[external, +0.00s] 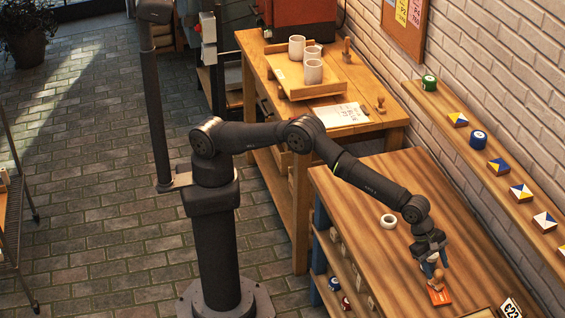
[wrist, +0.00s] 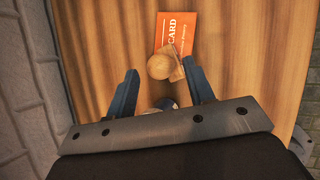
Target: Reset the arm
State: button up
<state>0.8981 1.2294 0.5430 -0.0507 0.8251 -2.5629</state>
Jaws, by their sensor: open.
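My gripper (external: 432,258) is low over the right-hand wooden bench, its blue fingers pointing down. In the wrist view the gripper (wrist: 162,76) has its two blue fingers apart. A wooden stamp with a round knob (wrist: 159,66) shows between and just beyond the fingertips, with no clear contact on either side. The stamp (external: 438,278) stands at an orange card (external: 442,297) on the bench. The card (wrist: 174,30) carries white print, partly hidden by the stamp. A small dark round item between the fingers in the wrist view is too hidden to name.
A wall shelf (external: 462,142) holds painted blocks and round pots. The back table has a tray (external: 300,88) with white cups.

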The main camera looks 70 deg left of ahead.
aim_at(437, 270)
jog(key=v, duration=0.9)
jog(key=x, duration=1.2)
notch_tip(437, 270, up, 4)
jog(key=shift+w, duration=0.1)
jog(key=s+d+r, duration=0.1)
jog(key=s+r, duration=0.6)
jog(key=s, duration=0.5)
jog(key=w+a+f+m, duration=0.1)
jog(key=w+a, duration=0.2)
jog(key=a, duration=0.3)
jog(key=w+a+f, duration=0.2)
jog(key=w+a, duration=0.1)
jog(key=a, duration=0.4)
jog(key=w+a+f+m+g, duration=0.1)
jog(key=w+a, duration=0.2)
jog(key=a, duration=0.3)
jog(key=shift+f+m+h, duration=0.2)
jog(key=shift+m+h, duration=0.1)
jog(key=shift+s+a, duration=0.1)
jog(key=shift+a, duration=0.05)
